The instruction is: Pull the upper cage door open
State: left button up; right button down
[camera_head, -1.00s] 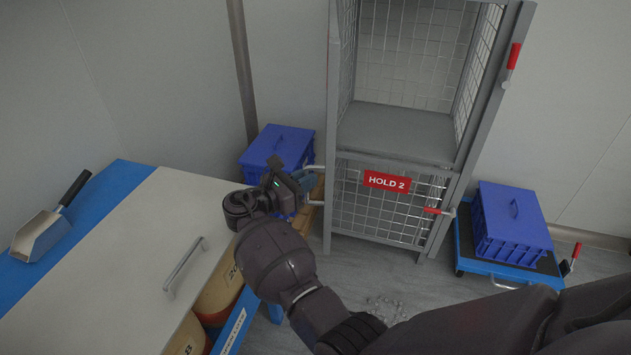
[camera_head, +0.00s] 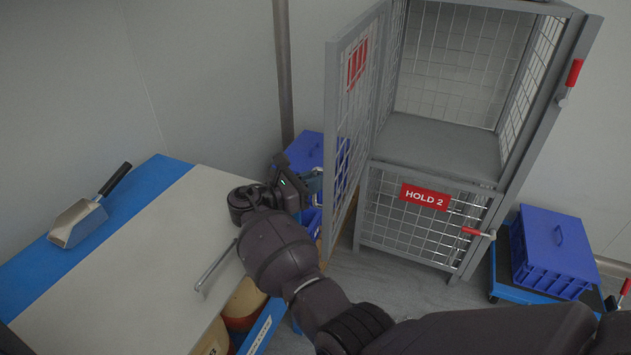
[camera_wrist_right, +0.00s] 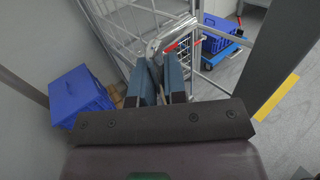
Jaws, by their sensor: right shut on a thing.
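The upper cage door (camera_head: 352,110) is a grey wire-mesh panel with a red sign. It stands swung open to the left side of the cage, and the upper compartment (camera_head: 440,138) is open and empty. My right gripper (camera_head: 314,180) is at the door's near lower edge. In the right wrist view its blue-grey fingers (camera_wrist_right: 160,80) are shut on a metal door handle (camera_wrist_right: 168,36). Much of the handle is hidden in the head view. My left gripper is not in view.
The lower door (camera_head: 415,220), marked HOLD 2, is closed with a red-handled latch. A blue crate (camera_head: 553,250) sits on a blue trolley at right, another (camera_head: 305,150) behind my gripper. A worktop (camera_head: 130,260) with a metal scoop (camera_head: 80,222) is at left.

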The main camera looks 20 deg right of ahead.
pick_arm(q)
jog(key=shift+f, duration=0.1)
pick_arm(e)
jog(key=c, duration=1.2)
grip_release()
jog(key=shift+d, duration=0.1)
jog(key=shift+r, duration=0.15)
jog(key=shift+r, duration=0.3)
pick_arm(q)
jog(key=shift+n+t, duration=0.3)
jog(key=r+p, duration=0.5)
jog(key=p, duration=0.1)
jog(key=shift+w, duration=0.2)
pick_arm(e)
notch_tip(320, 180, up, 19)
jog(key=shift+r, duration=0.1)
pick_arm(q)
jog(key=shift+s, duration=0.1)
